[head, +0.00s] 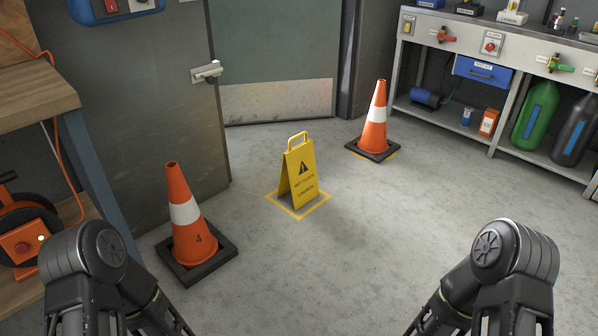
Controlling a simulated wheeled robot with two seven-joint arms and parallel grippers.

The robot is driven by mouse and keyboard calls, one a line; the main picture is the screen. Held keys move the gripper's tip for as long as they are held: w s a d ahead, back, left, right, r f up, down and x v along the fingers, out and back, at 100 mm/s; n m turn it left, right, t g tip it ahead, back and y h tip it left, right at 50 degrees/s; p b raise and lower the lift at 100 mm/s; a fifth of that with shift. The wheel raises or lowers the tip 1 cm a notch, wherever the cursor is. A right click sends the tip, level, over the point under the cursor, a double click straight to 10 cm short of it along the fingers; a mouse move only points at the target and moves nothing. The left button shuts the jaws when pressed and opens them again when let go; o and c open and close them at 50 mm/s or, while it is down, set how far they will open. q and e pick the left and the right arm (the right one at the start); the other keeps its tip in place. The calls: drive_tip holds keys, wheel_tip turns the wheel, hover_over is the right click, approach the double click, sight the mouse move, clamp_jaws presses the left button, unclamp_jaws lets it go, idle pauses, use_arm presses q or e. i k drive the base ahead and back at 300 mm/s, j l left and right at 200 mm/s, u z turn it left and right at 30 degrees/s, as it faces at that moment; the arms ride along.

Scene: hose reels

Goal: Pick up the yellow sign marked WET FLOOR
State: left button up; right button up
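The yellow WET FLOOR sign (300,173) stands upright on the grey floor in the middle of the head view. It has a dark warning triangle, dark lettering and a loop handle on top. It stands inside a yellow square outline (322,205) on the floor. My two arms come in at the lower left and lower right, well apart from the sign. Both grippers lie outside the picture, below its bottom edge.
An orange cone (187,215) marked 4 stands left of the sign. Another orange cone (374,122) stands behind it to the right. A wooden bench (38,92) is at left, a workbench (520,45) at right. A grey door (275,60) is behind. The floor in front is clear.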

sight(298, 174)
drive_tip(key=i+z, duration=0.15)
drive_tip(key=z, duration=0.3)
drive_tip(key=i+j+z, duration=0.15)
drive_tip(key=z, duration=0.25)
drive_tip(key=i+j+z, duration=0.1)
drive_tip(key=i+j, duration=0.25)
drive_tip(key=i+j+z, duration=0.15)
drive_tip(key=i+j, duration=0.15)
drive_tip(key=j, duration=0.15)
drive_tip(key=i+j+z, duration=0.1)
drive_tip(key=i+j, duration=0.2)
drive_tip(key=j, duration=0.15)
drive_tip(key=i+j+z, duration=0.15)
drive_tip(key=j, duration=0.3)
drive_tip(key=i, duration=0.1)
